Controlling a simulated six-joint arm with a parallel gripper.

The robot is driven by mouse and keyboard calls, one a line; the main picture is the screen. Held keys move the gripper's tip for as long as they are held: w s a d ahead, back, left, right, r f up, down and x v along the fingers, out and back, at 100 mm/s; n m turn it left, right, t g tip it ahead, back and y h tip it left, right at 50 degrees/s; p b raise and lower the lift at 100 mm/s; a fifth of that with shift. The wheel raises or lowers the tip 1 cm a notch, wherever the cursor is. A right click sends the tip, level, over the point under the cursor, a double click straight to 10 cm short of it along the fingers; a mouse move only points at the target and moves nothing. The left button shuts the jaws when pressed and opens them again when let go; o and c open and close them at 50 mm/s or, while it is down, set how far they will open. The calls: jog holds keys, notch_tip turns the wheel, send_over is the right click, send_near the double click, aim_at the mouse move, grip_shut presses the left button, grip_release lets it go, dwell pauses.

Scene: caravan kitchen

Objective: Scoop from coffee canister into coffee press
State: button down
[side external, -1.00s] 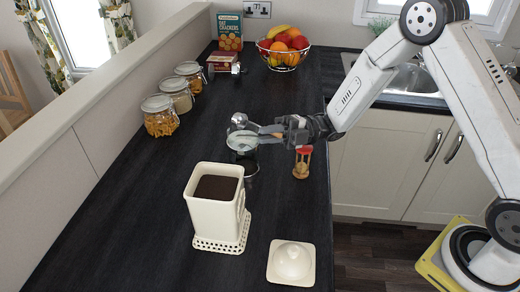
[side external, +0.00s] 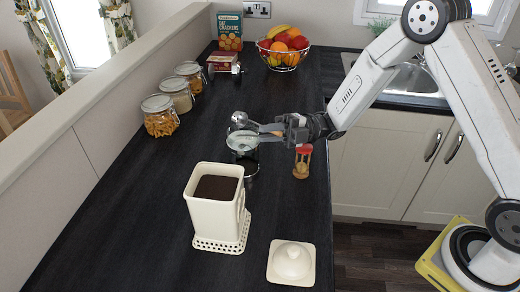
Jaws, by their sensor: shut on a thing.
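The cream square coffee canister (side external: 216,214) stands open on the dark counter with dark coffee inside. Beyond it is the glass coffee press (side external: 250,172), low and dark, its upper part largely hidden. My gripper (side external: 286,128) is shut on the handle of the scoop (side external: 262,127), to the right of and above the press. The scoop's head is over the press and is hard to tell apart from the pale and shiny round parts there. I cannot tell whether it holds coffee.
The canister's cream lid (side external: 292,262) lies at the front right. A red-topped wooden sand timer (side external: 301,162) stands below my gripper. Glass jars (side external: 160,117) line the left wall. A fruit basket (side external: 284,52), a red box (side external: 222,62) and a cracker box (side external: 230,32) stand behind.

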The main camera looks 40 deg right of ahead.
jog(key=shift+r, duration=0.1)
jog(key=w+a+r+m+g+h, duration=0.1)
jog(key=w+r+m+g+h, duration=0.1)
jog(key=r+m, duration=0.4)
jog(key=w+a+r+m+g+h, duration=0.1)
jog(key=w+r+m+h, duration=0.3)
jog(key=w+r+m, duration=0.2)
jog(key=shift+w+r+m+g, duration=0.25)
jog(key=shift+r+m+g, duration=0.15)
jog(key=shift+r+m, duration=0.3)
dwell(1.2)
dwell(0.8)
